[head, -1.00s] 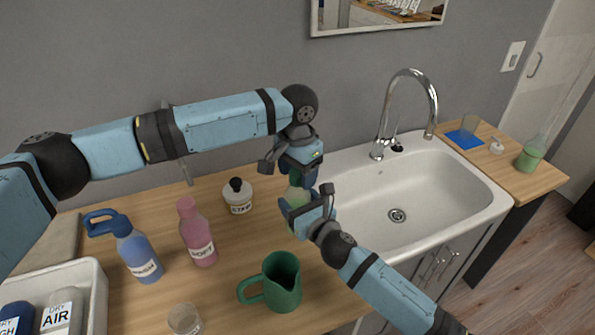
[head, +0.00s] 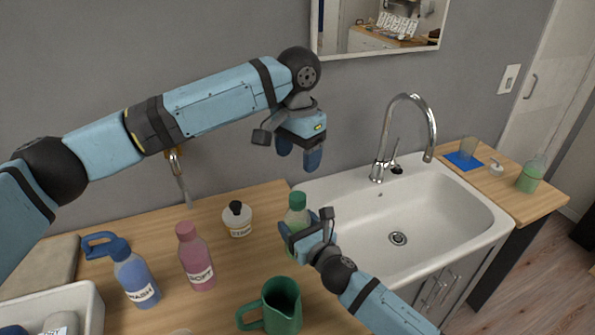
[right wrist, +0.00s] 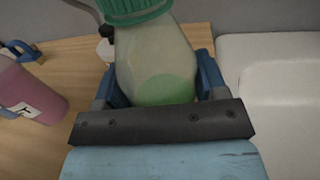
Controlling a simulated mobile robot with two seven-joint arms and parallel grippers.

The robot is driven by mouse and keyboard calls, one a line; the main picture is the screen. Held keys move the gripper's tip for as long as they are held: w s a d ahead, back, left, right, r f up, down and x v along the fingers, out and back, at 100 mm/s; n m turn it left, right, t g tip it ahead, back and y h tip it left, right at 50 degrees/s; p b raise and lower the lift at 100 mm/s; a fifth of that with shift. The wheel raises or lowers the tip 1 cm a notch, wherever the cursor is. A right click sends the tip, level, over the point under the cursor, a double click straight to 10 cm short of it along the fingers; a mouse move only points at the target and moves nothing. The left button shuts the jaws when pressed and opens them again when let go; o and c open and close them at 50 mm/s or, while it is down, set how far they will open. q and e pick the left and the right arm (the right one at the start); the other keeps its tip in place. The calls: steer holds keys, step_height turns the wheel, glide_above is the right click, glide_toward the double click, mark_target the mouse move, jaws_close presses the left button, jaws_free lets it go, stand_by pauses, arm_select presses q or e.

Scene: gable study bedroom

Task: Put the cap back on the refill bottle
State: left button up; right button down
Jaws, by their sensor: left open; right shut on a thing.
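The refill bottle (head: 296,219) is translucent with green liquid low inside. It stands upright at the counter's edge beside the sink, and shows large in the right wrist view (right wrist: 157,65). Its green cap (head: 297,200) sits on the neck, and its ribbed lower part shows at the top of the right wrist view (right wrist: 135,10). I cannot tell how tightly it is seated. My right gripper (head: 305,230) is shut around the bottle's body. My left gripper (head: 299,156) is open and empty, pointing down, clear above the cap.
A white bottle with black top (head: 238,220), a pink bottle (head: 196,260), a blue bottle (head: 135,276) and a green jug (head: 281,308) stand left and in front. The sink (head: 440,215) and tap (head: 407,125) are right. A green-liquid bottle (head: 530,177) stands far right.

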arm_select(q)
steer(key=shift+r, duration=0.45)
arm_select(e)
steer(key=shift+c, duration=0.4)
jaws_free()
arm_select(q)
steer(key=shift+f+b, duration=0.45)
steer(key=shift+f, duration=0.05)
arm_select(e)
steer(key=v, duration=1.4)
steer(key=shift+a, duration=0.15)
arm_select(q)
steer(key=shift+s, duration=0.1)
arm_select(e)
steer(key=shift+s, duration=0.1)
